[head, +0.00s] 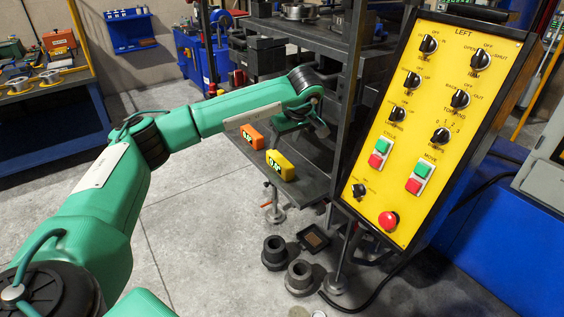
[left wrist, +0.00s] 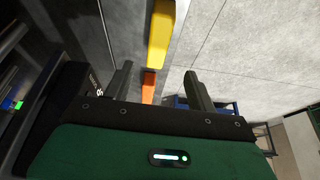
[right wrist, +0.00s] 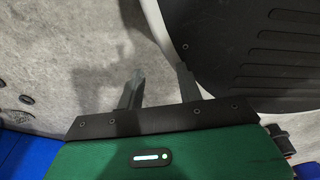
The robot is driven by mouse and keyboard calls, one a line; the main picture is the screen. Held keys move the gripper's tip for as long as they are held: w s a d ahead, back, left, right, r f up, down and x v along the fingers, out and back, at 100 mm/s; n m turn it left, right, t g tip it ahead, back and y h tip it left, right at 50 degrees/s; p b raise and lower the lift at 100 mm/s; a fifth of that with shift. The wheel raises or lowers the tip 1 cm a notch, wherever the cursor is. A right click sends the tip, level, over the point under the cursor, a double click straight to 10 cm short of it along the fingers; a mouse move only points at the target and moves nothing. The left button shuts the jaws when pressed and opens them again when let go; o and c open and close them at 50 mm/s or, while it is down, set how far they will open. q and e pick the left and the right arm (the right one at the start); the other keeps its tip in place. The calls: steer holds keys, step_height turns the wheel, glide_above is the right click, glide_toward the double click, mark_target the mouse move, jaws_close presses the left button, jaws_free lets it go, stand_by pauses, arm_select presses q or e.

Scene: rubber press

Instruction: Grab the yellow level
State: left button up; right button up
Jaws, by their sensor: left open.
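The yellow block (head: 281,165), with dark lettering on its face, sits at the edge of a dark shelf of the press, below my left forearm. It also shows in the left wrist view (left wrist: 160,35), at the top middle, beyond the fingertips. An orange block (head: 251,137) is just behind it; in the left wrist view it (left wrist: 148,87) shows between the fingers. My right gripper (right wrist: 158,88) is open and empty over the floor.
A yellow control panel (head: 432,130) with knobs and buttons stands right of the blocks. Dark round parts (head: 276,252) and a small square tray (head: 313,238) lie on the floor below. A dark rounded surface (right wrist: 250,45) is close to my right gripper. Left floor is open.

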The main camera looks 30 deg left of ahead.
mark_target(281, 159)
arm_select(q)
steer(key=x, duration=0.5)
steer(key=shift+w+f, duration=0.1)
steer(key=shift+w, duration=0.15)
steer(key=p+x, duration=0.2)
steer(key=x, duration=0.3)
steer(key=shift+f, duration=0.45)
steer(key=shift+d, duration=0.1)
arm_select(e)
steer(key=s, duration=0.2)
steer(key=shift+s+d+r, duration=0.15)
steer(key=shift+s+d, duration=0.1)
steer(key=shift+s, duration=0.15)
steer(key=shift+w+a, duration=0.1)
steer(key=shift+w, duration=0.05)
arm_select(q)
steer(key=shift+f, duration=0.1)
arm_select(e)
steer(key=shift+w+a, duration=0.15)
steer(key=shift+a, duration=0.1)
arm_select(q)
steer(key=shift+f, duration=0.15)
